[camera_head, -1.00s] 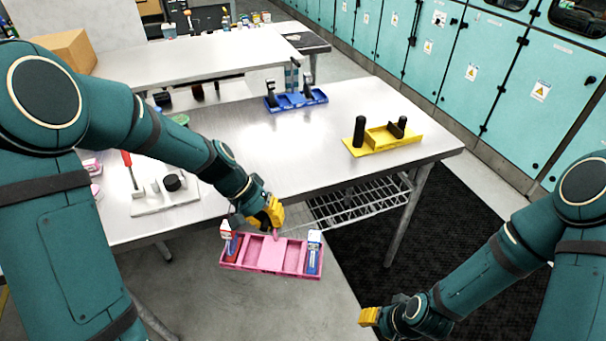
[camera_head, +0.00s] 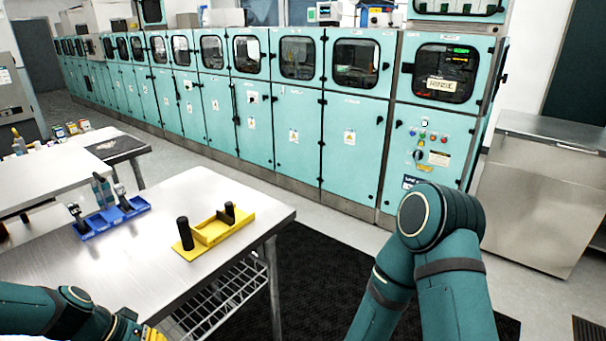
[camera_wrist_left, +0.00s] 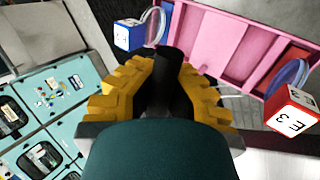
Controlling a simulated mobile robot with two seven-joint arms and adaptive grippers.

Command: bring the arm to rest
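My left gripper (camera_wrist_left: 170,75) is low at the left bottom edge of the head view, where only part of its yellow fingers (camera_head: 152,334) shows. In the left wrist view its yellow fingers close around a dark post beside the pink tray (camera_wrist_left: 225,40). The tray is off the table, with a blue-and-white block (camera_wrist_left: 128,35) at one end and a red-and-white block (camera_wrist_left: 290,108) at the other. The tray is out of the head view. My right arm stands bent at the right; its gripper is below the picture.
The metal table (camera_head: 120,262) carries a blue tray (camera_head: 112,216) and a yellow tray (camera_head: 213,231) with dark posts. Teal cabinets (camera_head: 300,140) line the back. A steel counter (camera_head: 535,200) stands at right. A dark mat (camera_head: 310,285) covers open floor.

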